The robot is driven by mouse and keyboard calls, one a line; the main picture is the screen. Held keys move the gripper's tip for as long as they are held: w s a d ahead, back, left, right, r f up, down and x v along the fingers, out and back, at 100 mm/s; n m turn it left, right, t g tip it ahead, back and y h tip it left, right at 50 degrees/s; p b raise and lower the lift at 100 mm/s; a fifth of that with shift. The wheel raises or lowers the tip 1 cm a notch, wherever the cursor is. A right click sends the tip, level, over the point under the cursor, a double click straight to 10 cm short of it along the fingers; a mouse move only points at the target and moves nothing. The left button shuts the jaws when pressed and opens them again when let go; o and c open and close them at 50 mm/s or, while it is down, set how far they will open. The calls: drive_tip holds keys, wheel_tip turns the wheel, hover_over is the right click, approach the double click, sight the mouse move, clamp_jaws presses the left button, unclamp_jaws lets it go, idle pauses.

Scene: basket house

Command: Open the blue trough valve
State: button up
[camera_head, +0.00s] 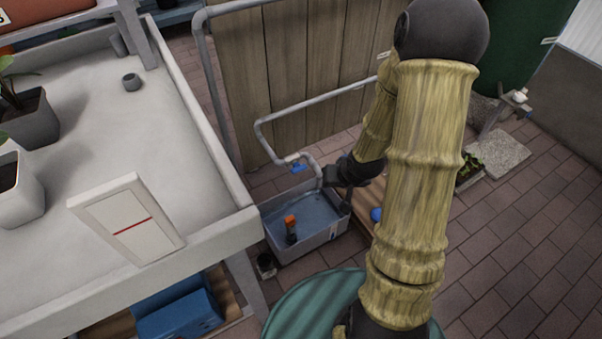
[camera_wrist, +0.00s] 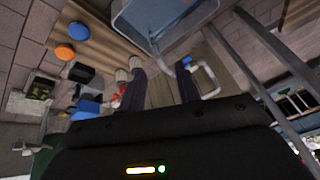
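The blue trough valve (camera_head: 298,168) is a small blue handle on the grey pipe, above the back left of the grey trough (camera_head: 275,243). In the wrist view the blue valve (camera_wrist: 186,61) shows just beyond the tip of the right-hand finger. My gripper (camera_head: 338,190) is over the back right of the trough, to the right of the valve and apart from it in the head view. In the wrist view my gripper (camera_wrist: 161,82) has its two dark fingers spread with nothing between them. The trough (camera_wrist: 140,38) also shows there at the top.
A grey pipe (camera_head: 262,133) runs along the wooden fence (camera_head: 290,60). A white table (camera_head: 110,120) with plant pots stands left. A green round lid (camera_head: 300,305) is in front of the trough. An orange item (camera_head: 290,221) is in the trough.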

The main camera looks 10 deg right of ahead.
drive_tip(key=w+f+m+t+y+b, duration=0.3)
drive_tip(key=f+m+t+b, duration=0.7)
drive_tip(key=f, duration=0.8)
drive_tip(key=m+t+y, duration=0.1)
drive_tip(key=m+t, duration=0.1)
drive_tip(key=m, duration=0.1)
drive_tip(key=shift+w+d+f, duration=0.15)
drive_tip(key=shift+f, duration=0.2)
drive_tip(key=b, duration=0.8)
approach(298, 167)
drive_tip(key=f+x, duration=0.1)
drive_tip(key=x, duration=0.7)
drive_tip(key=shift+d+r, duration=0.1)
drive_tip(key=shift+r, duration=0.05)
drive_tip(key=shift+c, duration=0.2)
